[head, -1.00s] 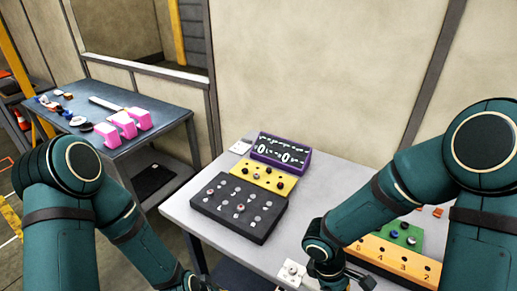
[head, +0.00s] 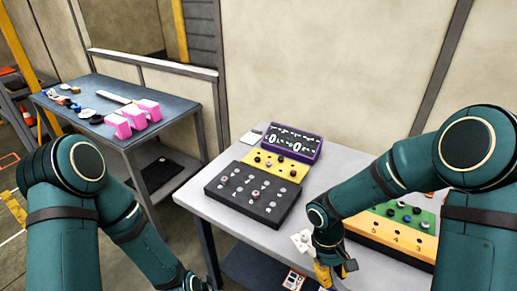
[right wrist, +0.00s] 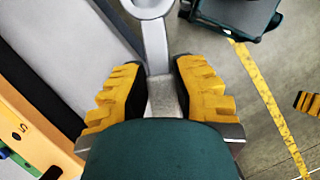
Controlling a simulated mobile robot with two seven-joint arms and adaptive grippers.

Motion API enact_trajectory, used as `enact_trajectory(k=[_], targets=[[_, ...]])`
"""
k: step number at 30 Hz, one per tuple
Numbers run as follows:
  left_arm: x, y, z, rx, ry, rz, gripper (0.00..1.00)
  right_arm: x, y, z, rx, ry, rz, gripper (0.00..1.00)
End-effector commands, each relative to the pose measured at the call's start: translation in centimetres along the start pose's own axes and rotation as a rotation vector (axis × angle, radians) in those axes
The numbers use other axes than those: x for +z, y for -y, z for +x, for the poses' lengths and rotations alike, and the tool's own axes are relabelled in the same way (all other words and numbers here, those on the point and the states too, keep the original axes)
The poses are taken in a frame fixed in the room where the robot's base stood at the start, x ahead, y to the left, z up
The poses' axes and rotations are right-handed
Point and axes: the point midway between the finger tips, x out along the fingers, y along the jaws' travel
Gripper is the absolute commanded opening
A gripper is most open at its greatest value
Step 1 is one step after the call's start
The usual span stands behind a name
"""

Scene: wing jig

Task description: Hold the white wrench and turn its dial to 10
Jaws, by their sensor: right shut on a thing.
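My right gripper (head: 332,272) is low at the front edge of the bench in the head view. In the right wrist view its yellow fingers (right wrist: 158,85) are shut on the pale handle of the white wrench (right wrist: 156,45). The wrench's ring end is at the top of that view, cut off by the edge. The dial and its setting cannot be made out.
A black panel with knobs (head: 252,194) and a yellow knob strip (head: 277,163) stand before the display. A numbered orange block (head: 386,240) with a green top lies right, near my right arm. A side table (head: 75,92) holds pink blocks. Open floor lies before the bench.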

Motion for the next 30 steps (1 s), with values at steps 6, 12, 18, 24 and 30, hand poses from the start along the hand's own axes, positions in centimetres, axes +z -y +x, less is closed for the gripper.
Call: enact_trajectory(k=[6, 12, 18, 24, 30], targets=[[0.6, 0.9, 2.5, -0.003, 0.007, 0.001, 0.47, -4.1, -1.2, 0.6, -0.145, 0.003, 0.321, 0.00], [0.7, 1.0, 2.9, -0.004, 0.009, 0.002, 0.47, -5.7, -1.4, 0.2, -0.200, 0.007, 0.423, 0.00], [0.7, 1.0, 2.9, -0.004, 0.009, 0.002, 0.47, -7.7, 0.3, -1.0, -0.149, 0.004, 0.302, 0.00], [0.7, 1.0, 2.9, -0.004, 0.009, 0.002, 0.47, -11.3, 3.4, -2.9, -0.050, -0.001, 0.069, 0.00], [0.7, 1.0, 2.9, -0.004, 0.009, 0.002, 0.47, -14.3, 6.0, -4.6, 0.036, -0.004, -0.134, 0.00]])
